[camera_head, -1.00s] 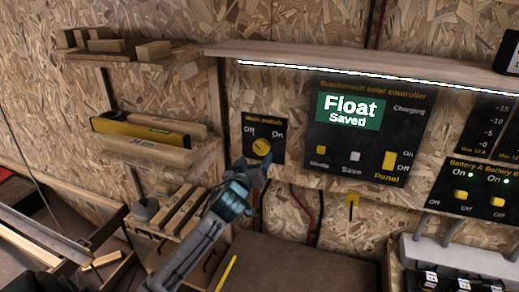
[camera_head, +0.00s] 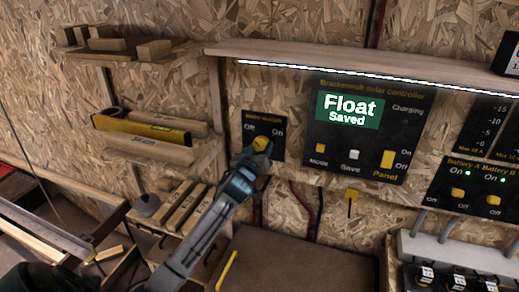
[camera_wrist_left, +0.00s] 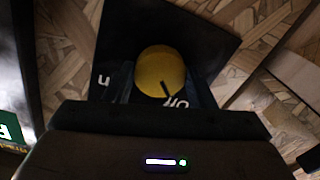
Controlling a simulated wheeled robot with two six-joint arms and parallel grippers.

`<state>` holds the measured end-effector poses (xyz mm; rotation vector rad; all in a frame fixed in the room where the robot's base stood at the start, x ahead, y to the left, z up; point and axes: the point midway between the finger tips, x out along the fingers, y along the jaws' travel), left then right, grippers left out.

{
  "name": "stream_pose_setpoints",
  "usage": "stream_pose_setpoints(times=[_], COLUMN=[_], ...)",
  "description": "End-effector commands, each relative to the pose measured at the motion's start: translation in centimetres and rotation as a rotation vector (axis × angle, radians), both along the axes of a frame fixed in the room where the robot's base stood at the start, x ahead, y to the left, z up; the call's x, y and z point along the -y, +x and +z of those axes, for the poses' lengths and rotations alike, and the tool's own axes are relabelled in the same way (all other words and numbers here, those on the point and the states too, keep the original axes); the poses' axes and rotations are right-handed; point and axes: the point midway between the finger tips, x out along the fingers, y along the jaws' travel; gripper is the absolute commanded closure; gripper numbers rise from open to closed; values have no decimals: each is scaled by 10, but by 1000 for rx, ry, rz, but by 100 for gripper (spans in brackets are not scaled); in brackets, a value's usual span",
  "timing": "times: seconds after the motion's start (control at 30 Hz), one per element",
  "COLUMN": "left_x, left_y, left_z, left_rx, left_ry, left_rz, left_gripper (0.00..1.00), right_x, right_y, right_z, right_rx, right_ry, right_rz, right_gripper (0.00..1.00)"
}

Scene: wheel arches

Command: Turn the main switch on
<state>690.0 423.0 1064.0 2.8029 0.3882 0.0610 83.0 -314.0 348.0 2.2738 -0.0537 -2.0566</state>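The main switch (camera_head: 264,126) is a dark panel on the chipboard wall, with Off at upper left and On at upper right. Its round yellow knob (camera_head: 262,143) also shows in the left wrist view (camera_wrist_left: 158,66), where its dark mark points to the Off label. My left gripper (camera_head: 259,154) is at the knob, coming from below. In the left wrist view its open fingers (camera_wrist_left: 160,88) stand on either side of the knob; I cannot tell whether they touch it. My right gripper is not in view.
The solar controller (camera_head: 345,155), reading "Float Saved", is to the right, with battery switches (camera_head: 470,193) beyond it. A lit shelf (camera_head: 350,62) runs above. Small shelves with a yellow level (camera_head: 140,128) are at left. A brown box top (camera_head: 300,262) lies below.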

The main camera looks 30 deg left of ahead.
Motion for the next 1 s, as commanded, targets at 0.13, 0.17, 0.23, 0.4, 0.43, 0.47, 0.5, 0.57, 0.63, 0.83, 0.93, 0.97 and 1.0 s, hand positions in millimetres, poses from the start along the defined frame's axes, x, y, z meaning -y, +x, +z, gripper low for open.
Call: stream_pose_setpoints(times=[0.13, 0.17, 0.23, 0.4, 0.43, 0.47, 0.5, 0.57, 0.63, 0.83, 0.93, 0.97, 1.0], left_x=[0, 0, 0, 0, 0, 0, 0, 0, 0, -1, -1, -1, -1], left_y=[0, 0, 0, 0, 0, 0, 0, 0, 0, 0, 0, 0, 0], left_z=[0, 0, 0, 1, 1, 1, 1, 1, 1, 1, 1, 1, 1], left_rx=[-2, -3, -6, -22, -26, -30, -37, -48, -63, -107, -131, -138, -146], left_ry=[7, 11, 23, 93, 109, 130, 158, 204, 264, 449, 541, 569, 606], left_rz=[0, 0, 0, 0, 1, 1, 1, 1, 1, 1, 1, 1, 0], left_gripper=[73, 73, 73, 73, 73, 73, 73, 73, 73, 73, 73, 73, 73], right_x=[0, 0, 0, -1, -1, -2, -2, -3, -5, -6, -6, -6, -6], right_y=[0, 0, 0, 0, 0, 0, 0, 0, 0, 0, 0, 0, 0], right_z=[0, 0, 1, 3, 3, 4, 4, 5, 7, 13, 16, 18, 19], right_rx=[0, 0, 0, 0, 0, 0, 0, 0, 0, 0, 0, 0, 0], right_ry=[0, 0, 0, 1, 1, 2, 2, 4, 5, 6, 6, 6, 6], right_rz=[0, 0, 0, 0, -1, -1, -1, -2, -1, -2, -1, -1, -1], right_gripper=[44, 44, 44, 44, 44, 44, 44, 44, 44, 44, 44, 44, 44])
